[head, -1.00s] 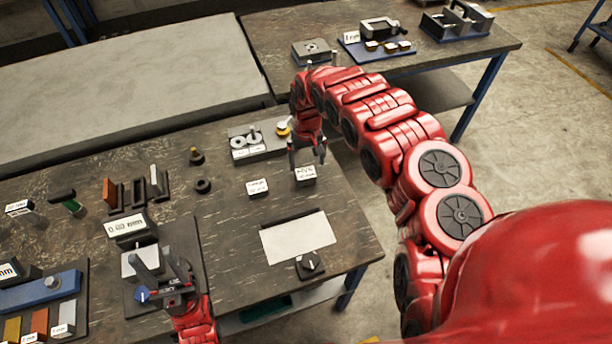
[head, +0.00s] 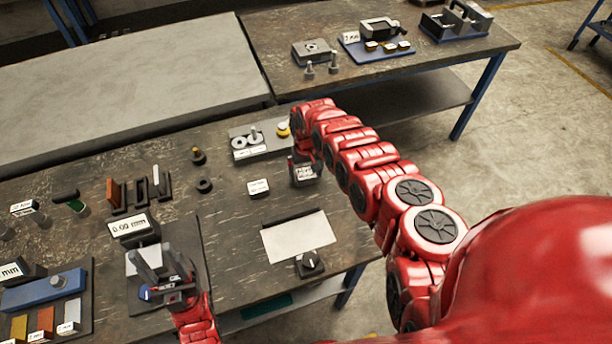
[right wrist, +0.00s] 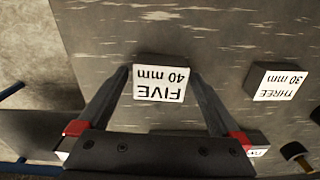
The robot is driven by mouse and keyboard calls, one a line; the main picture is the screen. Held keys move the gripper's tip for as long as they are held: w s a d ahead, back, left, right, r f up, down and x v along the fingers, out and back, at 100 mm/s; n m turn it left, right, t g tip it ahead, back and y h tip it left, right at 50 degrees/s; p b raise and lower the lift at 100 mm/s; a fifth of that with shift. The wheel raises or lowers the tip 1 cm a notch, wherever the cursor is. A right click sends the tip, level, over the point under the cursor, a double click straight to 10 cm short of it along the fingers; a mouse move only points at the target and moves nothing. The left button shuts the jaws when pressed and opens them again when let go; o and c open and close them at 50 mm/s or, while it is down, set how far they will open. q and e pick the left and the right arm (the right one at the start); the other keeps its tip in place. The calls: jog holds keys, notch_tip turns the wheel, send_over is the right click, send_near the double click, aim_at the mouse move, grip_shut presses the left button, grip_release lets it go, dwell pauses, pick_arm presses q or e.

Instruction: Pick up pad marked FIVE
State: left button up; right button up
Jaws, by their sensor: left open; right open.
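The pad marked FIVE, 40 mm (right wrist: 162,82), is a dark block with a white label. In the right wrist view it sits on the table between the tips of my open right gripper (right wrist: 160,75), with a small gap visible on each side. In the head view the pad (head: 305,173) is partly hidden by my right gripper (head: 305,162), which is low over it.
The pad marked THREE, 30 mm (right wrist: 276,82), stands beside FIVE; the head view shows it too (head: 258,188). A grey tray with round parts (head: 240,147) lies behind. The table's right edge is close to FIVE.

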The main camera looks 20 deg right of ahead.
grip_shut()
dwell(0.5)
jog(key=shift+r, duration=0.1)
